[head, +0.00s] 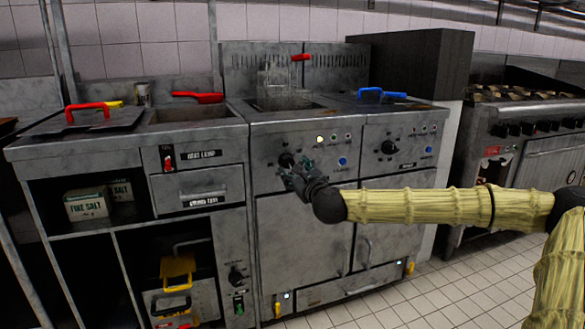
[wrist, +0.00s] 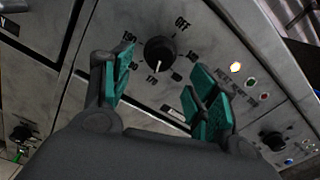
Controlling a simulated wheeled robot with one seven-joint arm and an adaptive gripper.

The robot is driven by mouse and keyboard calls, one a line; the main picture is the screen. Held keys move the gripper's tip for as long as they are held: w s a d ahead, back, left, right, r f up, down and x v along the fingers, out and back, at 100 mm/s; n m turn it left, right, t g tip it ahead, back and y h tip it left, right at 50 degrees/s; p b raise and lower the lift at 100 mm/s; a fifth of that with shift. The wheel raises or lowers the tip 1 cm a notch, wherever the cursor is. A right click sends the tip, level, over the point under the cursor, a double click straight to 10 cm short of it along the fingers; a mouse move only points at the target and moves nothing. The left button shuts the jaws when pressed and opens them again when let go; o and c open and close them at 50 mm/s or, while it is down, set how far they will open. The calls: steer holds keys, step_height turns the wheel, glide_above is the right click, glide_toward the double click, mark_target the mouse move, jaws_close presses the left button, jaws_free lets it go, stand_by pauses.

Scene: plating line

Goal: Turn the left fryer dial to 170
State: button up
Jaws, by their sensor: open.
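The left fryer dial (head: 286,159) is a dark round knob on the steel fryer front. In the wrist view the dial (wrist: 159,50) has OFF at its upper right and numbers on its lower and left sides. Its pale pointer mark faces down, close to the 170 label; the exact alignment is hard to tell. My gripper (head: 297,174) is in front of the panel, just below and right of the dial. In the wrist view my gripper (wrist: 160,66) is open, its green fingers on either side of the dial, without visible contact.
A right fryer dial (head: 389,147) sits on the neighbouring panel. Indicator lamps (head: 333,138) and a blue button (head: 342,161) lie right of the left dial. A wire basket with a red handle (head: 301,57) stands above. The tiled floor (head: 470,270) is clear.

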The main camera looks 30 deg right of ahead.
steer(key=shift+v, duration=3)
steer(key=s+a+f+n+g+y, duration=0.2)
steer(key=a+f+n+g+y, duration=0.35)
steer(key=a+f+n, duration=1.2)
steer(key=s+a+f+n+g+y, duration=0.1)
steer(key=s+a+f, duration=0.25)
steer(key=f, duration=0.45)
steer(key=s+a+f+n+g, duration=0.2)
steer(key=s+a+f, duration=0.15)
steer(key=f, duration=0.45)
steer(key=s+a+f+n+g+y, duration=0.1)
steer(key=s+a+f, duration=0.25)
steer(key=f, duration=0.45)
steer(key=s+d+f+n+g+h, duration=0.1)
steer(key=s+f+n+g, duration=0.45)
steer(key=s, duration=0.85)
steer(key=s+d+f+n+g+h, duration=0.1)
steer(key=s+f+n+g+h, duration=0.1)
steer(key=s+f+n, duration=0.75)
steer(key=s+r+m+p, duration=0.1)
steer(key=s+r+p, duration=0.1)
steer(key=r+p, duration=1.6)
steer(key=s+r+m+p, duration=0.1)
steer(key=s+r+p, duration=0.2)
steer(key=r+p, duration=1.5)
steer(key=shift+s+d+r+p, duration=0.25)
steer(key=shift+r+p, duration=0.1)
steer(key=shift+p, duration=0.35)
